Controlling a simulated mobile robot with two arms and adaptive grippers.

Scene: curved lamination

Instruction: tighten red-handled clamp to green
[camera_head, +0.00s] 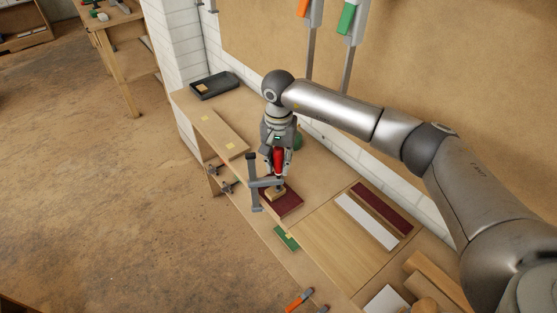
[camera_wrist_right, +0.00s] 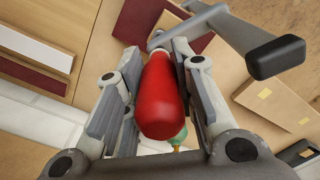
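The red-handled clamp stands at the middle of the bench, its grey bar (camera_head: 253,182) upright at the bench side and its red handle (camera_head: 278,160) pointing up. Its jaw sits over a small light wood block (camera_head: 274,193) on a dark red board (camera_head: 290,203). My right gripper (camera_head: 279,167) comes down from above with its fingers on both sides of the red handle. In the right wrist view the handle (camera_wrist_right: 160,95) fills the space between the fingers, which look closed against it. A green piece with a yellow mark (camera_head: 286,238) lies near the bench edge. My left gripper does not show.
A light board (camera_head: 215,133) with yellow squares and a black tray (camera_head: 213,85) are at the left end. White (camera_head: 366,222) and dark red (camera_head: 381,206) strips lie to the right. A rounded green object (camera_head: 297,141) is behind the gripper. Orange-handled (camera_head: 303,8) and green-handled (camera_head: 347,18) clamps hang on the wall.

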